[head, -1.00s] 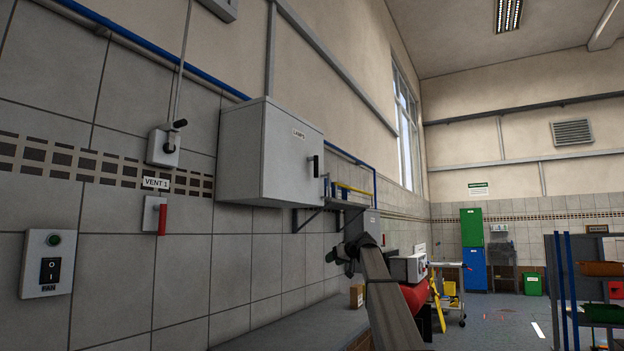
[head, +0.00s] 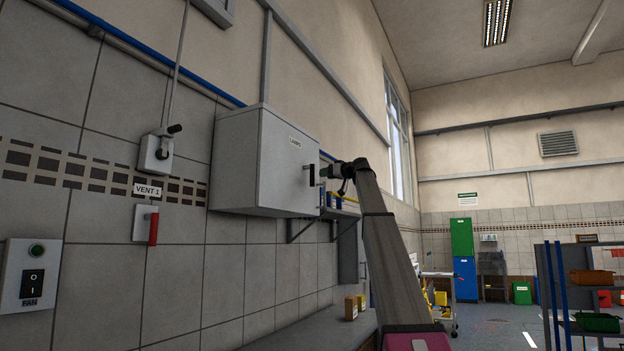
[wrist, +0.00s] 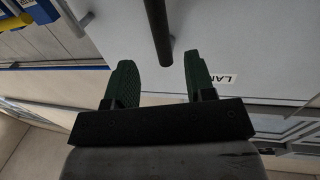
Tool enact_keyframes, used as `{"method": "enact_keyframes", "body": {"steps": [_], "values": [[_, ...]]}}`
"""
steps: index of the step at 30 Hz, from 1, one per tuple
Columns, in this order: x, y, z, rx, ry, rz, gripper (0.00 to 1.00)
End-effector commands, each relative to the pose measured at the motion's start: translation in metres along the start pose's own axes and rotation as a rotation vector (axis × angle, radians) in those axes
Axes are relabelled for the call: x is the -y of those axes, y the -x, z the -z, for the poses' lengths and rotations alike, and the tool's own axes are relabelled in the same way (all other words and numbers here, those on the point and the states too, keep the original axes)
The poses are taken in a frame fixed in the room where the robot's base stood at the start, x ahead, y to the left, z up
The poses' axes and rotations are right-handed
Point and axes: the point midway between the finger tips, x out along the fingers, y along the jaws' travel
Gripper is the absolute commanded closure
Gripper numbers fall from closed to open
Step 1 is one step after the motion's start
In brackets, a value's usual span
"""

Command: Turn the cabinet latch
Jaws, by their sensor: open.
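The grey wall cabinet (head: 240,165) with a LAMPS label is closed. Its black latch handle (head: 312,175) stands upright on the door near the right edge. My gripper (head: 325,171) is raised at the door, just right of the latch. In the wrist view my gripper (wrist: 158,60) has its two green fingers apart and empty. The dark latch bar (wrist: 157,28) shows there between the finger lines, its end near fingertip level. The cabinet door (wrist: 225,35) fills much of that view. I cannot tell whether the fingers touch the latch.
A shelf (head: 342,213) with small items is right of the cabinet. Below is a bench (head: 300,330) with small boxes (head: 351,306). A lever switch (head: 157,152), a red VENT 1 handle (head: 153,228) and a FAN switch box (head: 32,275) are on the wall at left.

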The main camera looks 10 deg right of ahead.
Motion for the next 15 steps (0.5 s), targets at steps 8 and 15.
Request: {"method": "enact_keyframes", "body": {"steps": [8, 15], "values": [[-0.001, -0.05, 0.001, 0.002, -0.001, 0.001, 0.5], [-0.001, -0.083, 0.0, 0.001, -0.001, 0.0, 0.5]]}}
